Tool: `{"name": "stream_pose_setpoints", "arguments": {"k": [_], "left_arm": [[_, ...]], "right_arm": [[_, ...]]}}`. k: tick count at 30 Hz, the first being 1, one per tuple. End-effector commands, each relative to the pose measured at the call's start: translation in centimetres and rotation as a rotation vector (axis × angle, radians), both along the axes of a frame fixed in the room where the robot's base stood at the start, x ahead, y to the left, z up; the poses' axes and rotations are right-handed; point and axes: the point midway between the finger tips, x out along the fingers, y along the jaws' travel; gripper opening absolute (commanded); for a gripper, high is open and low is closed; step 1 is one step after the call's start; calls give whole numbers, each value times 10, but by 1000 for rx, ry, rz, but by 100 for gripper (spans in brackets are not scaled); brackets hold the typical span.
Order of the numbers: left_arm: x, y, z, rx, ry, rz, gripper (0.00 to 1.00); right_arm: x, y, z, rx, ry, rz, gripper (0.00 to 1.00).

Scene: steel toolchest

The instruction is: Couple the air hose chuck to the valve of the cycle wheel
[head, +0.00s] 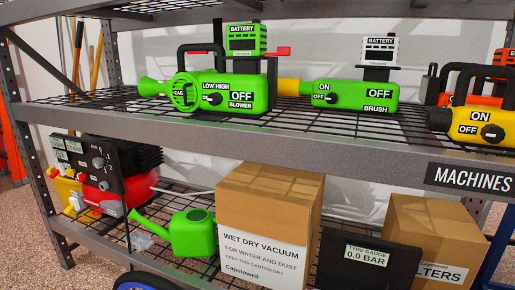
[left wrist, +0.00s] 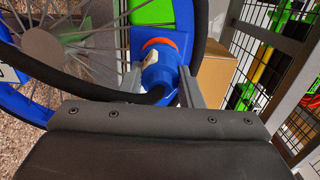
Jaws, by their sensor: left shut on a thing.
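My left gripper (left wrist: 159,76) is shut on the air hose chuck (left wrist: 158,72), a blue body with an orange ring at its far end, between the two grey fingers. A black hose (left wrist: 75,80) curves to the chuck from the left. The cycle wheel (left wrist: 30,107) fills the upper left of the left wrist view, with blue rim, thin spokes and grey hub. The chuck's orange end points at a blue part by the rim; the valve is hidden, and I cannot tell whether they are joined. In the head view only the wheel's top (head: 146,280) shows. My right gripper is out of view.
A tyre gauge (head: 368,253) reading 0.0 BAR stands on the lower shelf beside the vacuum carton (head: 265,245). A red compressor (head: 105,190) and green watering can (head: 190,235) are to the left. The shelf edge (head: 250,150) crosses above.

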Motion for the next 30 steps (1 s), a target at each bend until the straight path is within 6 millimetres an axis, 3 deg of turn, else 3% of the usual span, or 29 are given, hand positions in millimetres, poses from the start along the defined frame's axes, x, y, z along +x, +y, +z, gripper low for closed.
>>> {"name": "stream_pose_setpoints", "arguments": {"k": [17, 30], "left_arm": [[3, -1, 0, 7, -4, 2, 0], [3, -1, -1, 210, -79, 1, 0]], "right_arm": [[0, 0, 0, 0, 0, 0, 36], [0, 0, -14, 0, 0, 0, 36]]}}
